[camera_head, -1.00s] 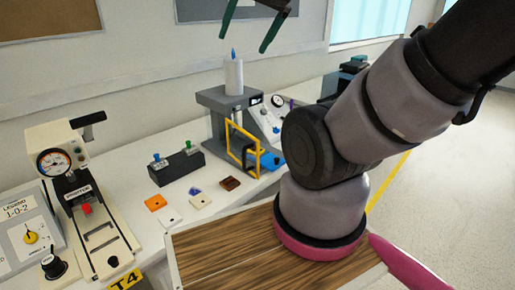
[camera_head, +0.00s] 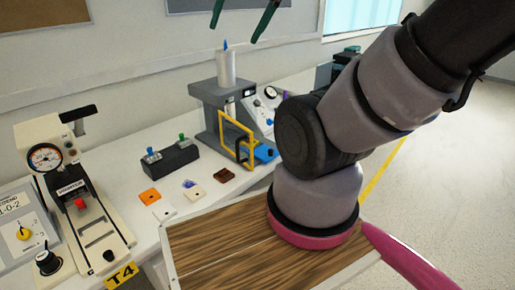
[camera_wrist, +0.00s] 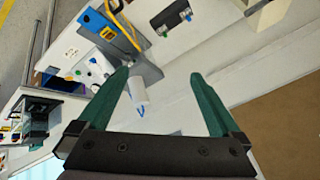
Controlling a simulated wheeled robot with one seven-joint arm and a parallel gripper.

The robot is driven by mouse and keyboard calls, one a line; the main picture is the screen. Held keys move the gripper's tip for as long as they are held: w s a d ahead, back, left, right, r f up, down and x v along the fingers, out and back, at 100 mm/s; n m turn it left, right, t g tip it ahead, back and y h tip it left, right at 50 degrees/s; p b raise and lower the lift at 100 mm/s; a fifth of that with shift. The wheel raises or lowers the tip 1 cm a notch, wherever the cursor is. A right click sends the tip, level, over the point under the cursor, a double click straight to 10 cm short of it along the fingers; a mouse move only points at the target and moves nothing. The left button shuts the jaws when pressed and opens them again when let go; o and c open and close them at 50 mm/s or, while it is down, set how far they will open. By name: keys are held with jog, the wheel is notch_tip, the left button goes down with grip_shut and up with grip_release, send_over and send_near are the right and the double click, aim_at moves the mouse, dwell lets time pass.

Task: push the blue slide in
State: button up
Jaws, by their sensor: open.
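The blue slide (camera_head: 265,153) sits low at the right front of a grey press-like stand (camera_head: 218,92), beside a yellow frame guard (camera_head: 236,138). In the wrist view a blue part (camera_wrist: 96,19) shows by the yellow frame, near the top left. My gripper (camera_head: 237,32) is open and empty, high above the stand, with its two green fingers apart. In the wrist view the open fingers (camera_wrist: 161,76) point toward the white cylinder (camera_wrist: 138,90) with a blue tip on the stand. My arm hides part of the bench right of the slide.
A black box with blue and green toggles (camera_head: 170,158) stands left of the stand. Small coloured tiles (camera_head: 150,197) lie in front. A gauge device (camera_head: 70,185) and dial panel (camera_head: 25,232) are at left. A sloped panel with a meter (camera_head: 268,100) stands behind right.

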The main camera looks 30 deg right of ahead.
jog(key=c, duration=0.5)
jog(key=w+d+f, duration=0.1)
jog(key=w+f, duration=0.1)
jog(key=w, duration=0.1)
jog(key=w+d+f+g+h, duration=0.1)
jog(key=w+d+f, duration=0.1)
jog(key=w, duration=0.1)
jog(key=w+d+f+n+g, duration=0.1)
jog(key=w+d+f, duration=0.1)
jog(key=w, duration=0.1)
jog(key=shift+f, duration=0.15)
jog(key=shift+c, duration=0.8)
jog(key=n+g+h, duration=0.1)
jog(key=n+g, duration=0.3)
jog(key=g, duration=0.1)
send_over(271, 150)
notch_tip(271, 150, down, 29)
notch_tip(271, 150, down, 10)
jog(key=shift+f, duration=0.25)
jog(key=shift+c, duration=0.3)
